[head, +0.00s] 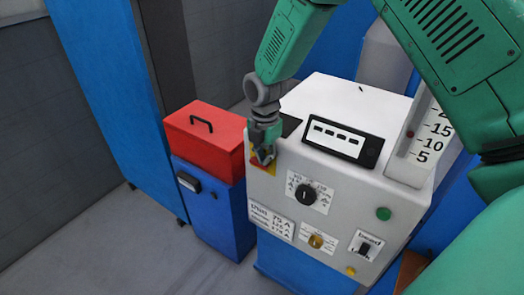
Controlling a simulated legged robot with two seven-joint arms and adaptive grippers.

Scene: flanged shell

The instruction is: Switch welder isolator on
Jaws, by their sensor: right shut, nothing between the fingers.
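The welder (335,205) is a white box with a front panel, standing on a blue base. The isolator (258,167), a red and yellow switch, is at the panel's upper left corner. My right gripper (263,157) is shut, and its fingertips point down in front of the isolator. The fingers hide much of the isolator, so its handle position cannot be told. Whether the fingers touch it also cannot be told. My left gripper is not in view.
The panel also has a black dial (306,195), a yellow knob (316,241), a green button (383,214) and a black switch (364,249). A red toolbox (205,140) sits on a blue cabinet (215,213) close at left. Floor is clear at lower left.

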